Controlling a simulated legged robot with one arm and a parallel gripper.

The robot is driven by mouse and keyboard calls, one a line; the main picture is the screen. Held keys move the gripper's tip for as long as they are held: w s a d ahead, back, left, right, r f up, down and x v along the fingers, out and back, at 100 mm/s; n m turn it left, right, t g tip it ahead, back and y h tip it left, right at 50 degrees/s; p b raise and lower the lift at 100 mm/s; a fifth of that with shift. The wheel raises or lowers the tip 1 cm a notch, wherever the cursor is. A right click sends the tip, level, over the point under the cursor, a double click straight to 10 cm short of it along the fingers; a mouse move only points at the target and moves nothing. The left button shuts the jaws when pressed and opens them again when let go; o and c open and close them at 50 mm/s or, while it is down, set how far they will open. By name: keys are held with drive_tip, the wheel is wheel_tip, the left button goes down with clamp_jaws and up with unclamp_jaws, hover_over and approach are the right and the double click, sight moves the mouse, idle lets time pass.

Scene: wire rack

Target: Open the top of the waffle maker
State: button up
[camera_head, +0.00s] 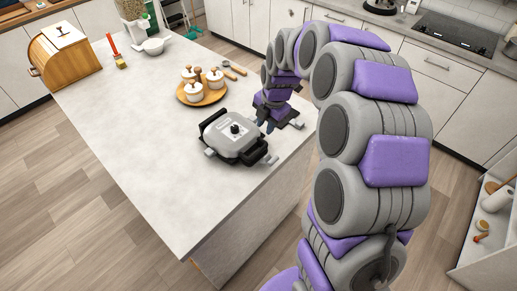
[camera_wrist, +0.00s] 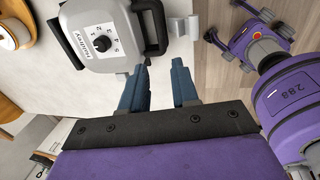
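The waffle maker (camera_head: 233,137) sits on the island counter with its grey top shut and a black knob in the middle. It also shows in the wrist view (camera_wrist: 98,36) at the upper left, with its black handle (camera_wrist: 152,25) on the right side. My gripper (camera_head: 267,126) is just beyond the waffle maker in the head view, close to its side. In the wrist view my gripper (camera_wrist: 160,70) has its two blue fingers apart with nothing between them. The fingertips are just below the handle, and I cannot tell whether they touch it.
A round wooden tray (camera_head: 188,101) with several white jars stands behind the waffle maker. A wooden bread box (camera_head: 64,56), a brush (camera_head: 117,54) and a white mortar (camera_head: 153,46) are farther back. The counter (camera_head: 150,160) left of the waffle maker is clear.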

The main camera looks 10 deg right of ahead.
sight(258, 152)
drive_tip(key=f, duration=0.5)
drive_tip(key=w+a+f+b, duration=0.1)
drive_tip(key=f, duration=0.4)
drive_tip(key=w+f, duration=0.1)
drive_tip(key=f, duration=0.4)
drive_tip(key=shift+w+a+f+b, duration=0.2)
drive_tip(key=shift+w+a+b, duration=0.05)
drive_tip(key=shift+a+b, duration=0.15)
clamp_jaws()
